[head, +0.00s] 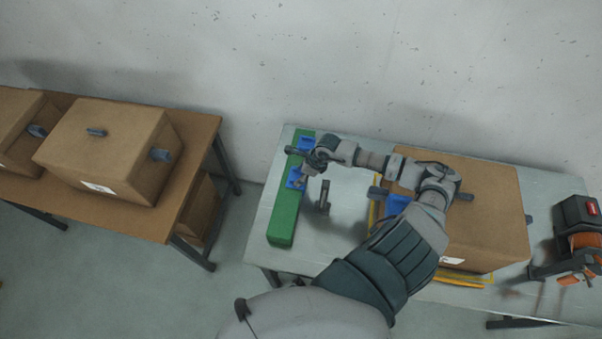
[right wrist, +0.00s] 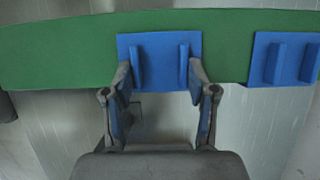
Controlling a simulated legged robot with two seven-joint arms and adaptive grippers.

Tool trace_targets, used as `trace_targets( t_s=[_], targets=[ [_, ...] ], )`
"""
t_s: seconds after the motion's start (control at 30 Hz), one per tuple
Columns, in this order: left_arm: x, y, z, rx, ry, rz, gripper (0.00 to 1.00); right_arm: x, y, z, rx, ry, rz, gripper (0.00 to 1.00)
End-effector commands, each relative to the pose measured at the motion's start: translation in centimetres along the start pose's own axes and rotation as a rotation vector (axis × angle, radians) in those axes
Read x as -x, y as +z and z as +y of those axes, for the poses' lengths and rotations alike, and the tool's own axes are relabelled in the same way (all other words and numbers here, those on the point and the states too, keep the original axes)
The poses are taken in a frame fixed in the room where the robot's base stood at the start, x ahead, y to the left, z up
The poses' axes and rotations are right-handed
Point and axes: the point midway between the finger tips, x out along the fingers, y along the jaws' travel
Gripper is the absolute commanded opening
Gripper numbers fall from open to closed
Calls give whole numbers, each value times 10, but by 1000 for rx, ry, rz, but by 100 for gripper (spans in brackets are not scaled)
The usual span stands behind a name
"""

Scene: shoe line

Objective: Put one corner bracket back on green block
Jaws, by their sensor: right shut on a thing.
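The long green block (head: 283,218) lies along the left side of the grey table. A blue corner bracket (head: 296,178) is at the block's middle, and another blue bracket (head: 306,142) sits near its far end. My right gripper (head: 304,176) is at the nearer bracket. In the right wrist view, my right gripper (right wrist: 160,78) is shut on this blue bracket (right wrist: 160,50), with a finger at each side of its two ribs. The bracket lies against the green block (right wrist: 60,50); whether it is fully seated I cannot tell. The other bracket (right wrist: 284,60) shows at the right. My left gripper is not in view.
A large cardboard box (head: 485,215) stands on the table right of the block, with a blue bracket (head: 397,203) at its left side. A tape dispenser (head: 578,240) is at the far right. A brown table (head: 190,190) with boxes stands at the left, across a gap.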

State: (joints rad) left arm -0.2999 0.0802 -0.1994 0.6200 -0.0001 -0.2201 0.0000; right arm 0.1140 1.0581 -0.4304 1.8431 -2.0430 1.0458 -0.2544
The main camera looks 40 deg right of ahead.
Motion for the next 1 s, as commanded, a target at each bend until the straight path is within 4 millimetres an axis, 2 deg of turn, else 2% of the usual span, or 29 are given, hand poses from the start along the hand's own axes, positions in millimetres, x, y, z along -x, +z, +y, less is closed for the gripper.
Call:
trace_targets(
  t_s=[0.97,1.0],
  targets=[
    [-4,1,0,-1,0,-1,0,-2,-1,0,0,-1,-1,0],
    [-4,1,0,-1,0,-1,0,-2,-1,0,0,-1,-1,60]
  ],
)
